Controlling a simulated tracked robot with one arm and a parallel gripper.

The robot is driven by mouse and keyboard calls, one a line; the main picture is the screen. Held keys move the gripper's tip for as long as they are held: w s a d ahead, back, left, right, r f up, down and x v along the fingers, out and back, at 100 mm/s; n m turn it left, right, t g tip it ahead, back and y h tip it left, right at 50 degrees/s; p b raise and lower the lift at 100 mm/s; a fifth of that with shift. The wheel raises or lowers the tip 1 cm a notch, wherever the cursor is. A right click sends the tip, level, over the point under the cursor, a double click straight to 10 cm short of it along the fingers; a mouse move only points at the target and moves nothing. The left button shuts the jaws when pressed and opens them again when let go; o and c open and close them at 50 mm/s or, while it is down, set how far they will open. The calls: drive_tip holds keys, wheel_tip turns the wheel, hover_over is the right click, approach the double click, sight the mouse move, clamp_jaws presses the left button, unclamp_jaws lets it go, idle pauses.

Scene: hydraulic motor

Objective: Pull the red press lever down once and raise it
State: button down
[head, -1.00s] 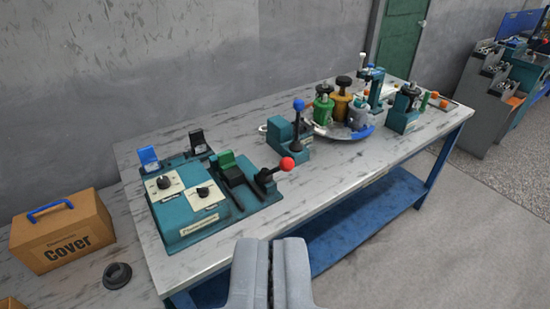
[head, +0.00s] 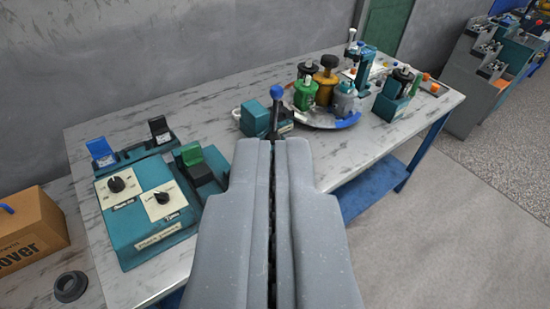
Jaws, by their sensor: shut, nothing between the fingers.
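My gripper (head: 272,150) is shut and empty, and its grey fingers fill the lower middle of the head view. They reach over the front of the bench (head: 320,160). The red-knobbed lever is not visible now; my fingers cover the place where it stood on the teal control unit (head: 140,225). I cannot tell whether the fingers touch it. A blue-knobbed lever (head: 277,95) stands upright on a smaller teal block (head: 252,117), just beyond my fingertips.
A round tray (head: 357,121) holds green, orange and grey parts. Teal stands (head: 389,105) stand at the bench's far right. A cardboard box (head: 30,235) and dark ring (head: 71,286) lie at left. Open floor (head: 450,210) is at right.

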drive_tip(key=w+d+f+n+t+p, duration=0.1)
drive_tip(key=w+d+f+n+t, duration=0.15)
drive_tip(key=w, duration=0.75)
drive_tip(key=w+d+f+n+t, duration=0.1)
drive_tip(key=w+d+f+n, duration=0.15)
drive_tip(key=w, duration=0.75)
drive_tip(key=w+d+f+n+t+p, duration=0.1)
drive_tip(key=w+d+n+t, duration=0.15)
drive_tip(key=w, duration=0.75)
drive_tip(key=w+d+f+n+y+p, duration=0.15)
drive_tip(key=f+n+y, duration=0.25)
drive_tip(key=f, duration=0.5)
drive_tip(key=w+f+n+y, duration=0.3)
drive_tip(key=f+n, duration=0.1)
drive_tip(key=f, duration=0.4)
drive_tip(key=w+d+f+n+y, duration=0.1)
drive_tip(key=w+f+n+y, duration=0.3)
drive_tip(key=f, duration=0.5)
drive_tip(key=s+a+f+n+g+y+p, duration=0.1)
drive_tip(key=s+f+n+g+y, duration=0.3)
drive_tip(key=f, duration=0.6)
drive_tip(key=s+a+f+n+g+y, duration=0.1)
drive_tip(key=s+f+n+g+y, duration=0.1)
drive_tip(key=s+f+n+y, duration=0.65)
drive_tip(key=w+a+r+m+h+b, duration=0.2)
drive_tip(key=w+a+r+h, duration=0.1)
drive_tip(key=w+a+r, duration=0.4)
drive_tip(key=shift+w+a+r+b, duration=0.25)
drive_tip(key=shift+w+a+b, duration=0.2)
drive_tip(key=shift+w, duration=0.2)
